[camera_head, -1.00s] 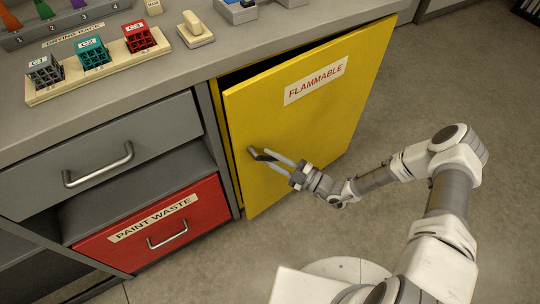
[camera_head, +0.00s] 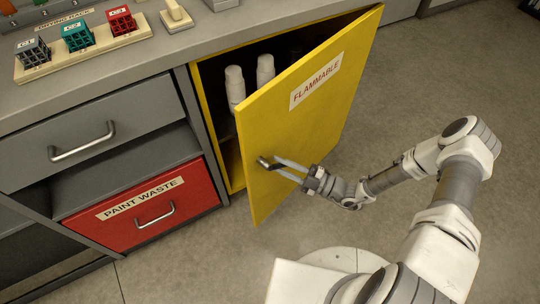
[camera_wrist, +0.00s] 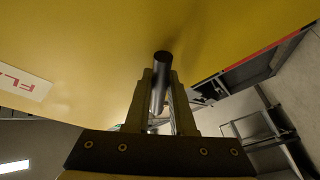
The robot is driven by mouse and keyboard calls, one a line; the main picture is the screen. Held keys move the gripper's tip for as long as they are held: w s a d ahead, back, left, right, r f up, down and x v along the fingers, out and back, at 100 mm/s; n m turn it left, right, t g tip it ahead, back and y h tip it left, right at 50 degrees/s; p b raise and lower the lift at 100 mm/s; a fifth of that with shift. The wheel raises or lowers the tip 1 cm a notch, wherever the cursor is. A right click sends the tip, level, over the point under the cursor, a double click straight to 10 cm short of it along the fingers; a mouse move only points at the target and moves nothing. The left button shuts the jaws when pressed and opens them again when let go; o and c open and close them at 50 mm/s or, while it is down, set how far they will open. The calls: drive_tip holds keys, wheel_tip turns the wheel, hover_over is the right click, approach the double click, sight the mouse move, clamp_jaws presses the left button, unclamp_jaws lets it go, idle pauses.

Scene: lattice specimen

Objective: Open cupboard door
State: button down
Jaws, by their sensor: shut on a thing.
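The yellow cupboard door (camera_head: 310,120), labelled FLAMMABLE, stands partly open, swung out from its frame on the left side with its hinge at the right. Its dark handle (camera_head: 264,162) is near the door's left edge. My gripper (camera_head: 282,167) is shut on this handle. In the wrist view the handle (camera_wrist: 161,75) sits between the two fingers (camera_wrist: 163,105), close to the yellow door face (camera_wrist: 100,50). Through the gap I see white bottles (camera_head: 235,88) inside the cupboard; the rest of the inside is dark or hidden by the door.
A grey drawer (camera_head: 90,135) and a red PAINT WASTE drawer (camera_head: 145,208) are left of the cupboard, both with bar handles. A rack with coloured lattice cubes (camera_head: 78,38) stands on the grey worktop (camera_head: 150,62). The floor (camera_head: 420,90) right of the door is clear.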

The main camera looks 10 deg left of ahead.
drive_tip(key=s+r+v, duration=0.1)
drive_tip(key=v, duration=0.6)
drive_tip(key=shift+s+d, duration=0.15)
drive_tip(key=shift+d, duration=0.2)
drive_tip(key=c, duration=0.8)
unclamp_jaws()
drive_tip(key=shift+o, duration=0.2)
drive_tip(key=shift+s, duration=0.1)
drive_tip(key=p+v, duration=0.1)
drive_tip(key=v, duration=1.6)
drive_tip(key=shift+d+r+p, duration=0.15)
drive_tip(key=shift+p, duration=0.25)
